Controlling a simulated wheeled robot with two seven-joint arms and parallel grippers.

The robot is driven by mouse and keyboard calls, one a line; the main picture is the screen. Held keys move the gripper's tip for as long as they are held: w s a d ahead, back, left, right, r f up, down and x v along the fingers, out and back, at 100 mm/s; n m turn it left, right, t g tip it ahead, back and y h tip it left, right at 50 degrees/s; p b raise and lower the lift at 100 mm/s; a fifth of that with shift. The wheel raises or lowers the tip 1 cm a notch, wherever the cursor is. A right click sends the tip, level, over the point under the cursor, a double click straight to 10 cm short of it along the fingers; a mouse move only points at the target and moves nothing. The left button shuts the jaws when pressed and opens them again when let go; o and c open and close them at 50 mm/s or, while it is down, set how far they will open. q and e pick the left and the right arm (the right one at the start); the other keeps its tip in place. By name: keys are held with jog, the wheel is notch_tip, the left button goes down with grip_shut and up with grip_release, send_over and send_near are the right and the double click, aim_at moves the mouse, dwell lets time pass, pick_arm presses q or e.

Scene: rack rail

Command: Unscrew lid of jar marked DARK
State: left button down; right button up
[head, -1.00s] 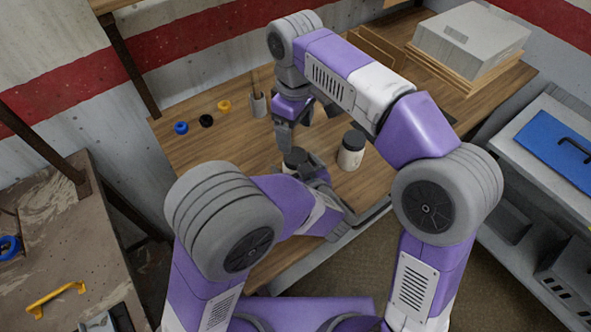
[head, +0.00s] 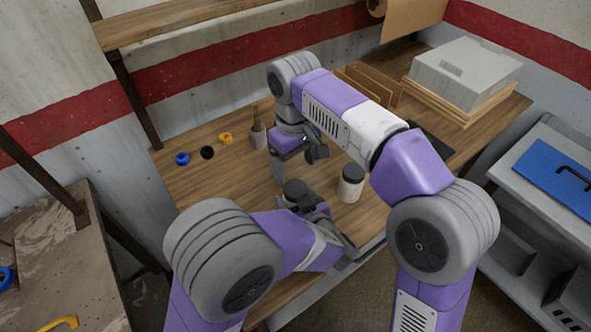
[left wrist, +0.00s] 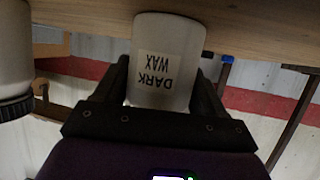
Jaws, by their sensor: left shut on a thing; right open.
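The jar marked DARK WAX (left wrist: 165,75) appears upside down in the left wrist view, between the fingers of my left gripper (left wrist: 163,88), which is shut on it. In the head view its dark lid (head: 296,187) faces up, and my left arm hides most of the jar body. In the wrist view the lid is hidden behind the gripper. My right gripper (head: 298,165) is open and empty, fingers pointing down, just above and behind the lid and apart from it. A second pale jar with a dark lid (head: 351,183) stands upright to the right; it also shows in the wrist view (left wrist: 14,60).
Blue (head: 182,158), black (head: 207,152) and yellow (head: 225,138) rings lie on the wooden bench (head: 225,178) at the left. A grey cup (head: 258,137) with thin tools stands behind my right gripper. A grey box (head: 465,72) sits at the back right.

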aim_at(295, 188)
jog(key=m, duration=0.6)
jog(key=shift+f, duration=0.3)
jog(key=m, duration=0.4)
jog(key=shift+f, duration=0.1)
jog(key=m, duration=0.4)
jog(key=shift+f+m, duration=0.1)
jog(key=shift+m, duration=0.2)
jog(key=m, duration=1.2)
jog(key=shift+r, duration=0.2)
jog(key=m, duration=0.4)
jog(key=shift+r, duration=0.15)
jog(key=m, duration=0.6)
jog(key=shift+r, duration=0.3)
jog(key=shift+f, duration=3.95)
